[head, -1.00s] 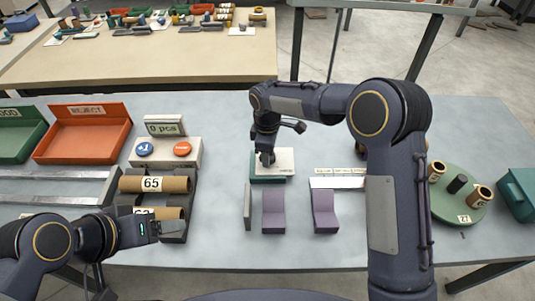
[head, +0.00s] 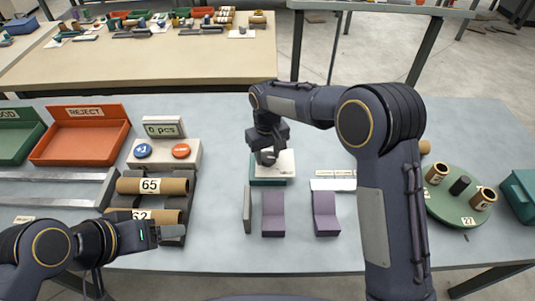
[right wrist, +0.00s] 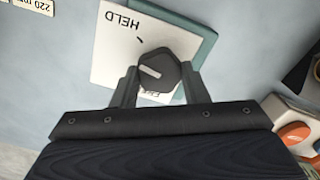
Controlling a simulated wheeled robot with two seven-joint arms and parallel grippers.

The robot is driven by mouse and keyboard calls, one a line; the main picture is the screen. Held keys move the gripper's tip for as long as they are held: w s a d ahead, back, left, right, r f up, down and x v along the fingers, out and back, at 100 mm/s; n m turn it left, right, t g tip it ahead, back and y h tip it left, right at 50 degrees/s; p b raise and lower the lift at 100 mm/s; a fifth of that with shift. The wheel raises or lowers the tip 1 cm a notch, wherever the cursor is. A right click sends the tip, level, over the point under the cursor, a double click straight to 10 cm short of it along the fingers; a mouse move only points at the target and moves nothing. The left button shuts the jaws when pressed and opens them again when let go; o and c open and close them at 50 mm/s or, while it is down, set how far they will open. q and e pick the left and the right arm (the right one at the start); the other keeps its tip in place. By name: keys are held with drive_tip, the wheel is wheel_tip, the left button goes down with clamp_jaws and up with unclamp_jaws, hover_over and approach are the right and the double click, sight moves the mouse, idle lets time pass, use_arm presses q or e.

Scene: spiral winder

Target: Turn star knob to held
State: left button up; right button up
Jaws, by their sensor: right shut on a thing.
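The dark star knob (right wrist: 158,70) stands on a white plate (right wrist: 104,52) with a teal base, and has a pale pointer line on its top. The word HELD reads upside down on the plate in the right wrist view; a second label nearer the gripper is mostly hidden. My right gripper (right wrist: 160,80) is shut on the knob, one finger on each side. In the head view my right gripper (head: 268,156) covers the knob above the teal and white block (head: 268,182). My left gripper (head: 172,235) is low at the left; its jaw opening is unclear.
A rack with cardboard tubes (head: 150,186) and a box with blue and orange buttons (head: 165,163) stand left of the plate. Purple blocks (head: 273,220) are in front. A green round tray (head: 450,208) with tubes stands at the right.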

sight(268, 156)
drive_tip(key=shift+m, duration=1.9)
drive_tip(key=o, duration=1)
drive_tip(key=shift+c, duration=0.2)
wheel_tip(268, 156, up, 8)
drive_tip(key=shift+f, duration=0.25)
drive_tip(key=shift+r, duration=0.2)
